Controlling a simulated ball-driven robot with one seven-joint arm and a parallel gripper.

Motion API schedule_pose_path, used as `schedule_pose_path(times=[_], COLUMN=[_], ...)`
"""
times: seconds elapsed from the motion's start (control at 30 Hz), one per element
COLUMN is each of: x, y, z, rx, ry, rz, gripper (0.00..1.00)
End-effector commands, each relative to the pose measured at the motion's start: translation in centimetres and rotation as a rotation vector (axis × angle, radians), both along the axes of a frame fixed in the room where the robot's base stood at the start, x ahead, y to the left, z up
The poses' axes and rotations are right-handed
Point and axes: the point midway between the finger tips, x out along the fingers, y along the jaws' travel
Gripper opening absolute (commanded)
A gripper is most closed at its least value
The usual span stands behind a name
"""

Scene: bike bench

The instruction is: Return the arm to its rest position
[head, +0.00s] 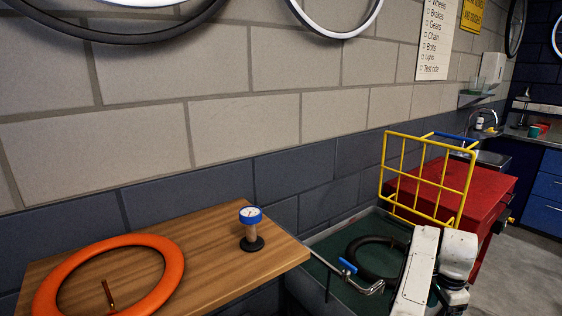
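My white arm links (418,270) rise at the lower right, in front of a bin and a red cabinet. My gripper does not show in the head view, so I cannot see its fingers or whether it holds anything.
A wooden bench top (205,262) carries an orange ring (172,262) and a blue-rimmed gauge (250,215). Right of it, a dark green-floored bin (320,250) holds a black ring (368,268). A yellow wire rack (430,175) stands by the red cabinet (490,185). Open floor (530,260) lies right.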

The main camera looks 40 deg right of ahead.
Motion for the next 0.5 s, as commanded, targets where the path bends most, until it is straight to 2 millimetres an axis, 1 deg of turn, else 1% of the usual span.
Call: schedule_pose_path(times=[0.27,0.37,0.47,0.5], x=[0.4,0.9,1.6,1.9], y=[2.7,4.5,7.3,8.6], z=[-1.2,-1.9,-2.7,-3.1], rx=[-0.070,-0.101,-0.133,-0.144], ry=[0.063,0.093,0.125,0.137], rz=[0.255,0.409,0.619,0.713], gripper=[0.71,0.71,0.71,0.71])
